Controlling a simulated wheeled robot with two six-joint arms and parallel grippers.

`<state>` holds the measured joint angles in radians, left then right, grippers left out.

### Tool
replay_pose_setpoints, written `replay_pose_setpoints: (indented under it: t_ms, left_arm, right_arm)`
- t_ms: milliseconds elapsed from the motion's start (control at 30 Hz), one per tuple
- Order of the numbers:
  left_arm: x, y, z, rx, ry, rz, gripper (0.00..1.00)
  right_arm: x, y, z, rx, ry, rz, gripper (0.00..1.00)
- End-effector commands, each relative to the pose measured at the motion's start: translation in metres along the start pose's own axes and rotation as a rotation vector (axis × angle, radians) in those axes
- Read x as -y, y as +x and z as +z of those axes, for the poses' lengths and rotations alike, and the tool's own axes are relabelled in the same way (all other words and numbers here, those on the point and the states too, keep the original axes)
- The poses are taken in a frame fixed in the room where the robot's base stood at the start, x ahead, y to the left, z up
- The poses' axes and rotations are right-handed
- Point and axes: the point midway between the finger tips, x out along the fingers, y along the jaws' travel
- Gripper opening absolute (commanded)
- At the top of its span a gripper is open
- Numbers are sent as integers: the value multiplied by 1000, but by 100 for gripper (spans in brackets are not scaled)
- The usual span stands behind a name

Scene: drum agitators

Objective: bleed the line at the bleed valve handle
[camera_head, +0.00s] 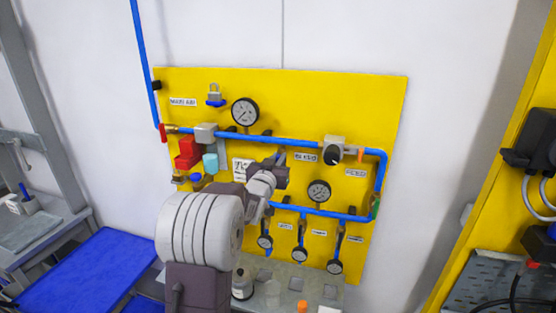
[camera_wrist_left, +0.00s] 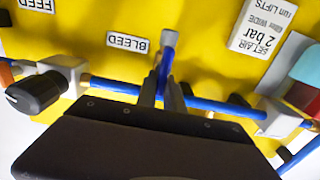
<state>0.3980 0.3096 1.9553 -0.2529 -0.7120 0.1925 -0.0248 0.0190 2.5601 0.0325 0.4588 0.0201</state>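The bleed valve handle (camera_wrist_left: 166,58) shows in the left wrist view as a short bar, blue along its length with a grey end, beside the BLEED label (camera_wrist_left: 128,43). My left gripper (camera_wrist_left: 161,90) has its two grey fingers close together at the near part of the handle, with a narrow strip of blue between them. I cannot tell whether they press on it. In the head view my left gripper (camera_head: 281,156) is at the yellow panel, just left of the BLEED label (camera_head: 306,157), and hides the handle. My right gripper is not in view.
The yellow panel (camera_head: 300,90) carries blue pipes (camera_head: 275,141), a gauge (camera_head: 245,111), a lower gauge (camera_head: 318,190), a red block (camera_head: 188,150) and a black knob (camera_head: 333,154). The knob (camera_wrist_left: 36,95) is also in the wrist view. A blue-topped table (camera_head: 85,270) stands at left.

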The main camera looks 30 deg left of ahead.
Motion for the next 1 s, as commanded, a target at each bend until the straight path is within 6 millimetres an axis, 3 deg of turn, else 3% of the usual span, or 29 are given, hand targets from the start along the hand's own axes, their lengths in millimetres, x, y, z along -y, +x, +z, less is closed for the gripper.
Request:
replay_pose_setpoints:
  t_ms: [367, 1000]
  left_arm:
    - [0, 0, 5, 2, 63, -2, 0]
    - [-10, 0, 13, 4, 618, -1, 0]
  right_arm:
    - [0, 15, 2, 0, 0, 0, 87]
    - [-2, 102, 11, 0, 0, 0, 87]
